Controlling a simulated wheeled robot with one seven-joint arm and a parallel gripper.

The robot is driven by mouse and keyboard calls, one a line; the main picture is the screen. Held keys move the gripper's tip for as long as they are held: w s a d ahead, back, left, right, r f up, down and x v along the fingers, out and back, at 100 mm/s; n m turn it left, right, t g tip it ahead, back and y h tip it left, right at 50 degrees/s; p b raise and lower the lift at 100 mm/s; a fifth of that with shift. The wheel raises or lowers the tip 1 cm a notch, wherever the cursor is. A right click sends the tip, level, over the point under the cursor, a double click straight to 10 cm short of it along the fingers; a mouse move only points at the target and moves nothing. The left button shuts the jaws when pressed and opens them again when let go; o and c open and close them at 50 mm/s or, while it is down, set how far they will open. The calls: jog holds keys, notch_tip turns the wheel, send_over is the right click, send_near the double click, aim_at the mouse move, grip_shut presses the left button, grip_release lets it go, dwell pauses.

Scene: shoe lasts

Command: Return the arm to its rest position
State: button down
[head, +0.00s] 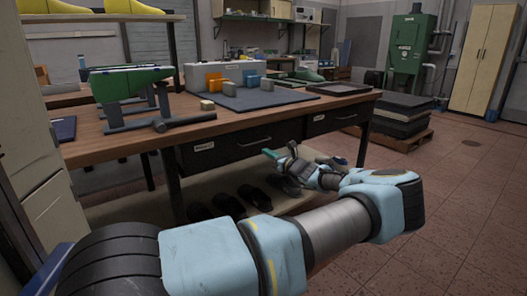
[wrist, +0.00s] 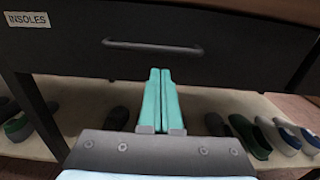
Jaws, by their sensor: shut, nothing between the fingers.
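My gripper (head: 271,154) is shut and empty in the head view, with its teal fingers pointing toward the front of the workbench (head: 110,150). In the wrist view my gripper (wrist: 160,75) shows both fingers side by side, pressed together. They point at a dark drawer (wrist: 150,50) labelled INSOLES, below its handle as seen in the picture. I cannot tell the exact gap to the drawer. My arm stretches across the lower part of the head view, in front of the bench.
Dark shoes (head: 228,205) stand on a low shelf under the bench; more shoes (wrist: 250,137) show in the wrist view. A green last (head: 130,82) sits on a stand on the bench. A pallet with dark sheets (head: 398,118) is at right. Open floor (head: 465,215) lies at right.

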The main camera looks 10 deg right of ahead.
jog(key=v, duration=0.7)
jog(key=s+a+f+n+g+y, duration=0.1)
jog(key=s+a+n+g, duration=0.15)
jog(key=a, duration=0.35)
jog(key=s+a+f+n+g, duration=0.1)
jog(key=a+f+n+g, duration=0.2)
jog(key=a, duration=0.4)
jog(key=s+a+n+g+y, duration=0.1)
jog(key=s+a+n+g, duration=0.15)
jog(key=a+n, duration=0.3)
jog(key=s+a+f+n+g+h, duration=0.1)
jog(key=s+a+n+g+h, duration=0.15)
jog(key=s+n, duration=0.2)
jog(key=s+a+n+g+h, duration=0.2)
jog(key=s+a+n+g, duration=0.15)
jog(key=s, duration=0.25)
jog(key=s+d+r+n+h, duration=0.1)
jog(key=s+r+n+h, duration=0.5)
jog(key=s+r+n, duration=0.7)
notch_tip(320, 180, up, 13)
jog(key=s+m+p, duration=0.2)
jog(key=m+p, duration=0.1)
jog(key=p, duration=1.1)
jog(key=shift+s+r+p, duration=0.2)
jog(key=shift+s+p, duration=0.1)
jog(key=shift+s, duration=0.1)
jog(key=shift+d+h, duration=0.15)
jog(key=shift+h, duration=0.1)
